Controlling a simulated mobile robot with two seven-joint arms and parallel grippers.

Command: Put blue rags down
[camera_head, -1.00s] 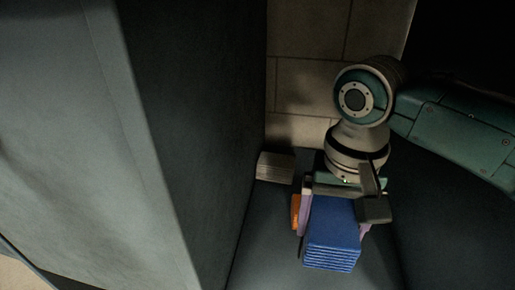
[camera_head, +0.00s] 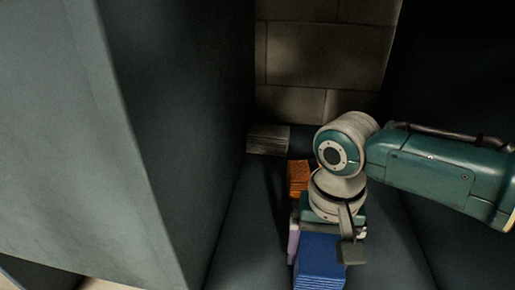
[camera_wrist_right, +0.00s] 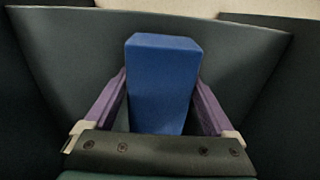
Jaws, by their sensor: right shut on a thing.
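The blue rags (camera_head: 319,262) form a neat folded stack in the lower middle of the head view. My right gripper (camera_head: 318,250) is shut on them, with a purple finger along each side. In the right wrist view the blue stack (camera_wrist_right: 164,85) stands between the two purple fingers of my right gripper (camera_wrist_right: 163,100). Whether the stack touches the dark surface below is hard to tell. My left gripper is not in view.
An orange stack (camera_head: 298,177) sits just behind my right gripper. A tall dark panel (camera_head: 180,130) rises on the left. Dark surface (camera_head: 245,235) is bare beside the gripper.

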